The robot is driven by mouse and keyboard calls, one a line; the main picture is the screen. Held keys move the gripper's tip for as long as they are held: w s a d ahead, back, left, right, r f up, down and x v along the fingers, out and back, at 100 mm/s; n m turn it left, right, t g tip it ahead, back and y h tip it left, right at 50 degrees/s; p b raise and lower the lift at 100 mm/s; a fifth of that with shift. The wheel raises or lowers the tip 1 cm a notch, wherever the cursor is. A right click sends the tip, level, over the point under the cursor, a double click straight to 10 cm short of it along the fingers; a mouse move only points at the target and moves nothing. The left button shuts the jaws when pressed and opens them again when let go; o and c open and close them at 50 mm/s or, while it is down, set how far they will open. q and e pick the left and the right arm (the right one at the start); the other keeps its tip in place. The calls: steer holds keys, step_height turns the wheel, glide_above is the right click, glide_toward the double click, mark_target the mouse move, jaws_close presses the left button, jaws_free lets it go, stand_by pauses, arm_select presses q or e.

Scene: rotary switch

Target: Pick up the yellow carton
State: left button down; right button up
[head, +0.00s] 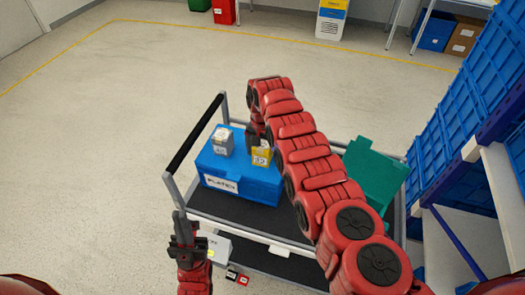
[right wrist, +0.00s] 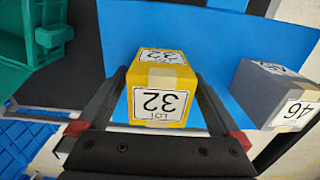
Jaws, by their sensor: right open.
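The yellow carton (head: 262,157) stands on the blue box (head: 243,184) on the cart. In the head view my right gripper (head: 257,138) is at the carton, partly hidden by my arm. My left gripper (head: 184,225) is at the cart's near left corner, away from the carton; its jaw opening is unclear.
A grey carton (head: 222,141), labelled 46 in the right wrist view (right wrist: 275,90), stands on the blue box left of the yellow one. A teal bin (head: 372,172) is at the cart's right. The cart handle (head: 195,135) rises at left. Blue crates on shelves (head: 465,85) stand right.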

steer(key=c, duration=1.5)
steer(key=shift+r, duration=0.2)
